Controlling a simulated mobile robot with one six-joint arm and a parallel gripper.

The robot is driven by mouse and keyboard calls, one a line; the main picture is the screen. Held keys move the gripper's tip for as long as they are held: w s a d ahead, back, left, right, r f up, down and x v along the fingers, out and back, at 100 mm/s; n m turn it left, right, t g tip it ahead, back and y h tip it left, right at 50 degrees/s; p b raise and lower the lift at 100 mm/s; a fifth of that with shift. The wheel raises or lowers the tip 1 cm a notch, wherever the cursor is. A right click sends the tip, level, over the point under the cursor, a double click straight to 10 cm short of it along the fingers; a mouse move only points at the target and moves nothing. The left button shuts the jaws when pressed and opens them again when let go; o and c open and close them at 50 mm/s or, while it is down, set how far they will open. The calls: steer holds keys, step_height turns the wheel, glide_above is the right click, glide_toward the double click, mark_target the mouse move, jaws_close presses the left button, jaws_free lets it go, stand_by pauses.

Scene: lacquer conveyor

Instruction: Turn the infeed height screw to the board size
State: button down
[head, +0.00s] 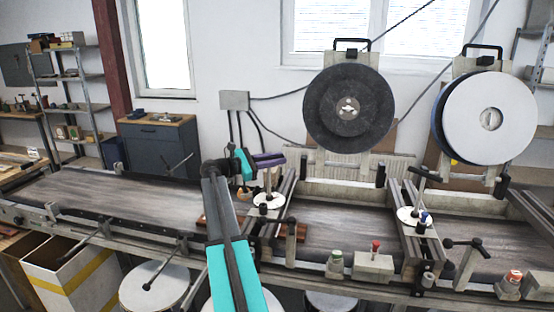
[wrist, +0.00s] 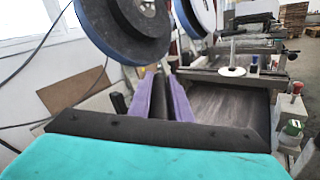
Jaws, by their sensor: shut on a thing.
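The infeed height screw stands upright above a round white dial (head: 268,201) on the frame at the near end of the left roller unit. Its grey shaft (head: 268,181) shows below my fingers. My gripper (head: 268,161), with purple fingers, is at the top of this screw, reached by my teal arm from the front. In the wrist view my gripper (wrist: 162,82) has its two purple fingers on either side of a dark, upright-looking part (wrist: 158,105), and is shut on it. I take this to be the screw's handle. The dial's markings are too small to read.
A second screw with a white dial (head: 415,216) stands to the right; this dial also shows in the wrist view (wrist: 232,72). A dark disc (head: 349,107) and a white disc (head: 489,118) rise behind. The conveyor belt (head: 110,198) at left is clear.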

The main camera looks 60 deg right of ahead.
steer(key=n+t+h, duration=0.1)
steer(key=n+t, duration=0.1)
steer(key=t, duration=0.1)
steer(key=n+t+h, duration=0.1)
steer(key=t, duration=0.1)
steer(key=shift+w+d+r+n+h, duration=0.2)
steer(key=shift+w+n+h, duration=0.1)
steer(key=shift+w+n, duration=0.1)
steer(key=shift+w+n+t, duration=0.2)
steer(key=shift+n+t, duration=0.3)
steer(key=shift+t, duration=0.3)
steer(key=shift+w+t, duration=0.15)
steer(key=shift+t, duration=0.15)
steer(key=c, duration=1.7)
jaws_free()
steer(key=shift+f, duration=0.1)
